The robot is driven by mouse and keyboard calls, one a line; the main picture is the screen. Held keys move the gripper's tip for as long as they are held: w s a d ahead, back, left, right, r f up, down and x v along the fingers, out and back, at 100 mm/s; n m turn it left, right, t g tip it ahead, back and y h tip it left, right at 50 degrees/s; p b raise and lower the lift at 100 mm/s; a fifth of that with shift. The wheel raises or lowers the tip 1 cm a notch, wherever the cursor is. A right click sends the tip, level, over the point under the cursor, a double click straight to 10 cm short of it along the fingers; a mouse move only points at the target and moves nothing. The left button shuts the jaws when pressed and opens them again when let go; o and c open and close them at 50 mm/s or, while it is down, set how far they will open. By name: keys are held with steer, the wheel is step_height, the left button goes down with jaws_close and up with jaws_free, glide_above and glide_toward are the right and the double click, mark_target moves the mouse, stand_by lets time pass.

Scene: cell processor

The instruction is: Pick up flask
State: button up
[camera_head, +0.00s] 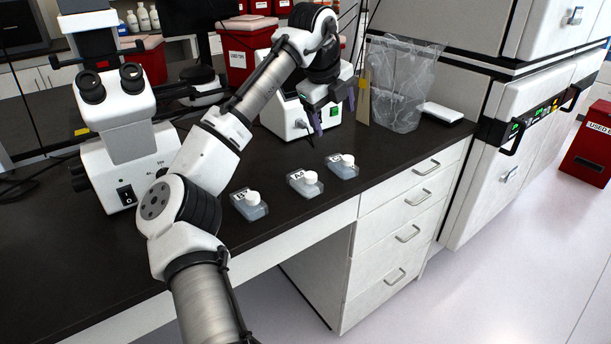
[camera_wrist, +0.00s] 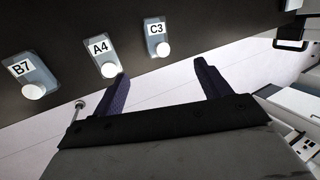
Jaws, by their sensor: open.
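Three clear, flat flasks with white caps lie in a row on the dark bench top. In the wrist view their labels read B7 (camera_wrist: 17,70), A4 (camera_wrist: 98,47) and C3 (camera_wrist: 155,28). In the head view they show as the left flask (camera_head: 254,212), the middle flask (camera_head: 301,188) and the right flask (camera_head: 340,172). My gripper (camera_head: 332,112) is open and empty, raised above the bench behind the right flask. In the wrist view my gripper (camera_wrist: 161,72) has its two dark purple fingers spread, with C3 and A4 just beyond the fingertips.
A white microscope (camera_head: 120,130) stands at the left. A white device with a green switch (camera_head: 287,116) is behind the flasks, under my arm. A clear bag-lined bin (camera_head: 398,90) and a small white item (camera_head: 443,113) are to the right. The bench around the flasks is clear.

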mark_target(310, 175)
steer(key=s+a+f+m+g+y, duration=0.1)
steer(key=s+a+m+g+y, duration=0.15)
steer(key=s+a+g, duration=0.2)
steer(key=shift+n+t, duration=0.35)
steer(key=f, duration=0.5)
steer(key=a+f, duration=0.1)
steer(key=f, duration=0.1)
steer(key=shift+w+f+b, duration=0.3)
steer(key=shift+w+f, duration=0.1)
steer(key=shift+d+f+p, duration=0.2)
steer(key=shift+f+p, duration=0.1)
steer(key=shift+f, duration=1.25)
steer(key=shift+d+f+p, duration=0.15)
steer(key=shift+f+p, duration=0.15)
steer(key=shift+f, duration=1.2)
steer(key=c, duration=1.1)
